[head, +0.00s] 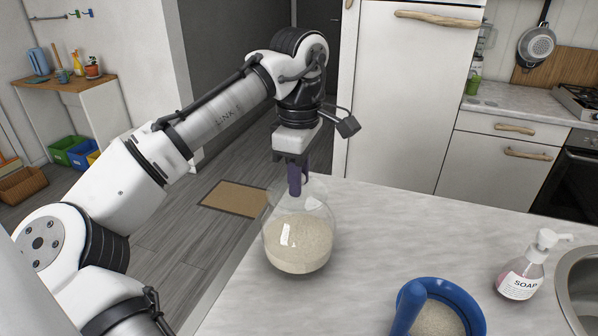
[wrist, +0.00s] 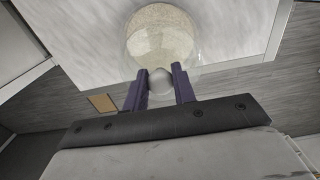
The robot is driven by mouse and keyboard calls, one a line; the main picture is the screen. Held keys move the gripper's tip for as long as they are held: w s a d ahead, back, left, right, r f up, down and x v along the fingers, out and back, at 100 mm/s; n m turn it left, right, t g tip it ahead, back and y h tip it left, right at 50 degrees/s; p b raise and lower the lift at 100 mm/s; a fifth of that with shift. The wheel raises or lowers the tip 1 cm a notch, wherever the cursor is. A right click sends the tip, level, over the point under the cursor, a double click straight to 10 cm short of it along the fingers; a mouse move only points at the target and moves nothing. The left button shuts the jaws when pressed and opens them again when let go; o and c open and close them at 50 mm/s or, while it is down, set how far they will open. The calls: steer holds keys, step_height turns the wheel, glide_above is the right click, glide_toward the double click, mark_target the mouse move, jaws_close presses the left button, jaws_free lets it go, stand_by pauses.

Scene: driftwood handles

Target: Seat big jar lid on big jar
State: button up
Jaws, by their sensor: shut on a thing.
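The big jar (head: 298,247) is clear glass, partly filled with pale grain, and stands upright near the counter's left edge. It also shows in the wrist view (wrist: 162,25). My gripper (head: 295,188) points down over the jar's top. In the wrist view, my gripper (wrist: 161,84) has its two purple fingers on either side of a round grey knob (wrist: 160,81), the handle of the big jar lid. The rest of the lid is clear and hard to separate from the jar glass. I cannot tell whether the lid touches the rim.
A blue bowl (head: 470,308) with grain and a blue handle stands at the front right. A soap bottle (head: 522,272) and a sink (head: 582,285) are farther right. The counter (head: 400,230) between jar and soap is clear.

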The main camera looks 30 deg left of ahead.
steer(key=shift+f, duration=0.2)
stand_by(0.5)
steer(key=o, duration=1.1)
steer(key=shift+c, duration=0.2)
steer(key=shift+r, duration=0.1)
step_height(320, 180, up, 14)
steer(key=p, duration=0.5)
steer(key=shift+p, duration=0.3)
steer(key=shift+f, duration=0.25)
